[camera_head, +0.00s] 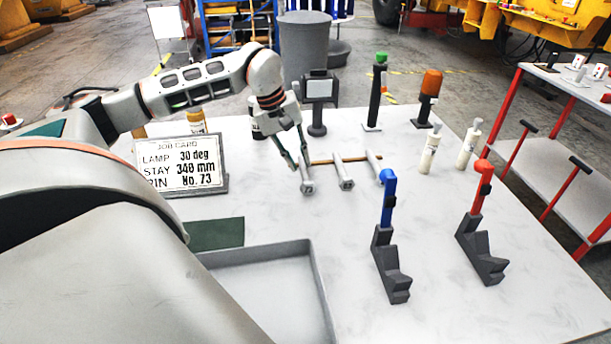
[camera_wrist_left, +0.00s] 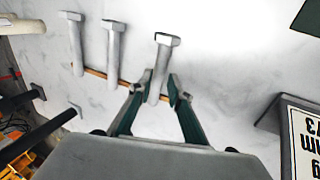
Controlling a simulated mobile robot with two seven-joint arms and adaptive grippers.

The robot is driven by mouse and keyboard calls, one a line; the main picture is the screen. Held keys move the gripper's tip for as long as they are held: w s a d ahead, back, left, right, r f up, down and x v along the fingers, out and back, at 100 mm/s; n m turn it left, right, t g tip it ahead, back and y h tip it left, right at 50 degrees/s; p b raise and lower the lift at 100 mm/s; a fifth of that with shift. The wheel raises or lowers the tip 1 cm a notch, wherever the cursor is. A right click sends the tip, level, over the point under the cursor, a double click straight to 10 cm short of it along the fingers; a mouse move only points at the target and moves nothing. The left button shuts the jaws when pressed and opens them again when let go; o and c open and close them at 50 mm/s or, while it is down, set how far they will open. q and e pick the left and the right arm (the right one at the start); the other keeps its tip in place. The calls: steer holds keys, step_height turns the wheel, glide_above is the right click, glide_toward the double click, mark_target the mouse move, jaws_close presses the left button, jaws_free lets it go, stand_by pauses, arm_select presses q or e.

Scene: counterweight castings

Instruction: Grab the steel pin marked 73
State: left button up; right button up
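Three grey steel pins with wide heads lie side by side across a thin brown strip (camera_head: 322,161): the left pin (camera_head: 307,187), the middle pin (camera_head: 344,172) and the right pin (camera_head: 374,163). I cannot read any number on them. My left gripper (camera_head: 303,162) is down at the left pin. In the left wrist view this pin (camera_wrist_left: 163,55) lies between the two fingertips (camera_wrist_left: 160,85), its head beyond them. The fingers look slightly apart from it, with a small gap at the right finger. My right gripper is not in view.
A job card (camera_head: 182,163) reads lamp 30 deg, stay 340 mm, pin No. 73. A grey tray (camera_head: 312,275) is at the front. Blue-topped (camera_head: 388,200) and red-topped (camera_head: 478,195) stands are at the right. Lamps, white bottles and a black-headed stand (camera_head: 318,100) are behind.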

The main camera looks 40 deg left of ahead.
mark_target(304, 171)
arm_select(q)
steer(key=x, duration=0.4)
steer(key=shift+d, duration=0.1)
steer(key=shift+r, duration=0.15)
jaws_close()
